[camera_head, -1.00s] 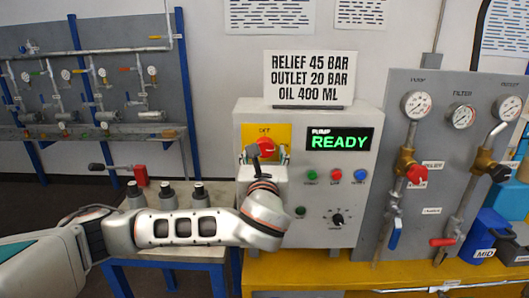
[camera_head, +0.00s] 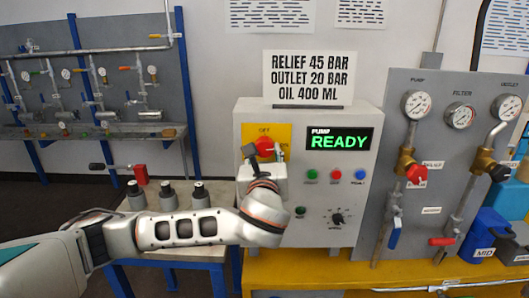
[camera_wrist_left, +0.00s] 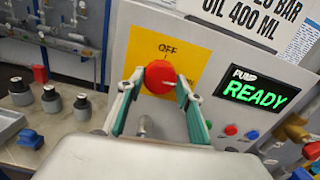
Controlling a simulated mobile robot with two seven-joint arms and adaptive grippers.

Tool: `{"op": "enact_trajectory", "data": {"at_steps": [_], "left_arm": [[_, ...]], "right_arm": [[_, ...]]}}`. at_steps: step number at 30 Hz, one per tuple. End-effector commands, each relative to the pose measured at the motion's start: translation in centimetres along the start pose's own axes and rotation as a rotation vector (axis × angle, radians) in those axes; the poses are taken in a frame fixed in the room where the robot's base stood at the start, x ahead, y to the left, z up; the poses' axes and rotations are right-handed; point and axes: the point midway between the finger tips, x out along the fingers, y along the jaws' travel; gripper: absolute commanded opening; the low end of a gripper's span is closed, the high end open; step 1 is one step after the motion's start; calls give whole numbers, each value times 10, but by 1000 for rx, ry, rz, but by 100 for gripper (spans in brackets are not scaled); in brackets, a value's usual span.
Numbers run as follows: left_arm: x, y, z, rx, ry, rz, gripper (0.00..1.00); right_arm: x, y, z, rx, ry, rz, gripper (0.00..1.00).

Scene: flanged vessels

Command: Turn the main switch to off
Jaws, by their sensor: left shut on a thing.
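The main switch is a red rotary knob (camera_head: 264,146) on a yellow plate (camera_head: 284,131) at the upper left of the grey control box. The plate reads OFF above the knob. My left gripper (camera_head: 264,150) reaches up to the knob from below, one finger on each side, and is shut on it. In the left wrist view the red knob (camera_wrist_left: 159,77) sits between the green-padded fingertips of my left gripper (camera_wrist_left: 160,84). The knob's exact pointing direction is hard to tell, and the hand hides the lower plate. My right gripper is not in view.
The box carries a lit PUMP READY display (camera_head: 339,139), small buttons (camera_head: 335,174) and a black dial (camera_head: 337,219). A gauge panel with valves (camera_head: 460,180) stands to the right.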

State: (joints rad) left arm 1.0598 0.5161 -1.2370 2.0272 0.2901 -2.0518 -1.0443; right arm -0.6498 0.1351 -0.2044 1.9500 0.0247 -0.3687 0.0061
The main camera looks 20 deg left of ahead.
Motion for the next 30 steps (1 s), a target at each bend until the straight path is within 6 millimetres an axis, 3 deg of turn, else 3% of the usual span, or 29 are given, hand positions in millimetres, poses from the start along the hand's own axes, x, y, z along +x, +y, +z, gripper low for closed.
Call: {"op": "enact_trajectory", "data": {"at_steps": [17, 30], "left_arm": [[0, 0, -2, -498, 7, 3, 14], [0, 0, -2, -917, 5, 4, 14]], "right_arm": [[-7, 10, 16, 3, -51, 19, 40], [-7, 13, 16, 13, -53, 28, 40]]}}
